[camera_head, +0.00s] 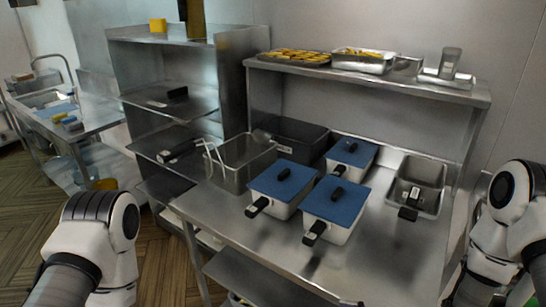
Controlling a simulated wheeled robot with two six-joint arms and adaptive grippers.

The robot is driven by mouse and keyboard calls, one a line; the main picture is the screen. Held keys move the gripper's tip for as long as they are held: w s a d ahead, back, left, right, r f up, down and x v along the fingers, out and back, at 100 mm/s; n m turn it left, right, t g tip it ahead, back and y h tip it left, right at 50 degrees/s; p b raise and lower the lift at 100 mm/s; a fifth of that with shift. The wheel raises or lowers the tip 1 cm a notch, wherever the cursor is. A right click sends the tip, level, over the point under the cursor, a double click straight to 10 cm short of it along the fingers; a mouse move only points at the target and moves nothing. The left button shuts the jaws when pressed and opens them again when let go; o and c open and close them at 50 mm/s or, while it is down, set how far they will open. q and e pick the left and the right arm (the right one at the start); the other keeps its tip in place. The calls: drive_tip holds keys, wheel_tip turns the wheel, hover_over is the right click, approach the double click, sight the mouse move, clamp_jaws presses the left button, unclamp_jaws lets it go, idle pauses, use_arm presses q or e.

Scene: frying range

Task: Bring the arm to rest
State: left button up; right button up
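My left arm shows at the lower left, with a white joint and dark cap, in front of the floor and the shelf unit's lower left. My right arm shows at the right edge, beside the steel worktable (395,262). Neither gripper can be made out in the head view. Both visible arm parts appear apart from the worktable's objects. No held object can be seen.
Two white containers with blue lids (283,180) (337,200) stand mid-table, another blue-lidded one (351,152) behind. A wire basket (240,163) is left, a steel pan (429,184) right. An upper shelf (440,92) holds food trays. Free table lies front right.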

drive_tip(key=s+d+f+m+g+h+b, duration=0.1)
drive_tip(key=s+d+f+m+g+h, duration=0.2)
drive_tip(key=s+f, duration=0.45)
drive_tip(key=s+d+f+m+g+h, duration=0.1)
drive_tip(key=s+d+f+m+h, duration=0.15)
drive_tip(key=s+f+h, duration=0.5)
drive_tip(key=s+d+f+m+g+h, duration=0.1)
drive_tip(key=s+d+f+m+g, duration=0.1)
drive_tip(key=s+d+m+g, duration=0.1)
drive_tip(key=shift+s+d+m+h, duration=0.35)
drive_tip(key=shift+s+d+m, duration=0.45)
drive_tip(key=shift+d+m, duration=0.35)
drive_tip(key=shift+f, duration=0.1)
